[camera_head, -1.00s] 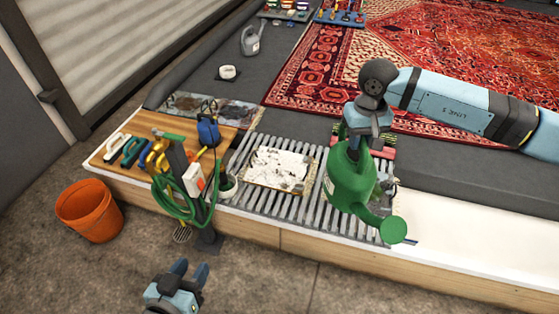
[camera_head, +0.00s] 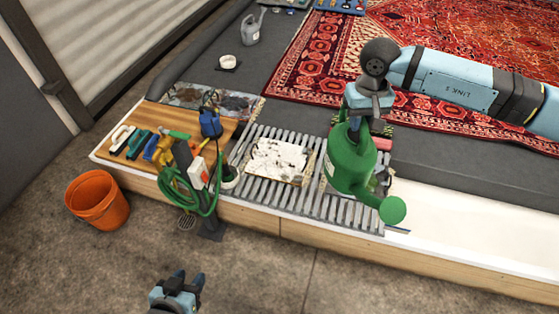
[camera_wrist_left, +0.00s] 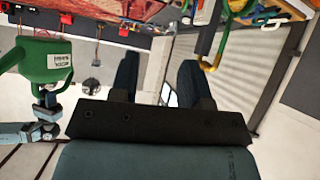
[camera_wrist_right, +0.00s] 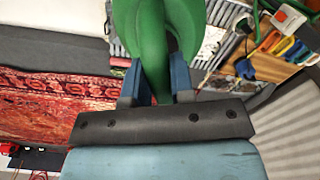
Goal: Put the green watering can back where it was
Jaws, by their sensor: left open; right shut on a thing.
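The green watering can (camera_head: 352,163) hangs upright over the right end of the grey slatted rack (camera_head: 262,205), its spout pointing to the lower right. My right gripper (camera_head: 367,112) is shut on it from above; in the right wrist view the fingers (camera_wrist_right: 158,85) close around its green handle (camera_wrist_right: 152,45). I cannot tell whether its base touches the slats. The can also shows in the left wrist view (camera_wrist_left: 42,62), with a white label. My left gripper (camera_head: 178,280) is open and empty, low in front of the wooden edge.
A white-smeared tray (camera_head: 276,160) lies on the rack, left of the can. A wooden board (camera_head: 125,160) with brushes and a green hose (camera_head: 190,200) are further left. An orange bucket (camera_head: 97,200) stands on the floor. A grey watering can (camera_head: 251,28) stands behind. The white ledge (camera_head: 460,225) at right is bare.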

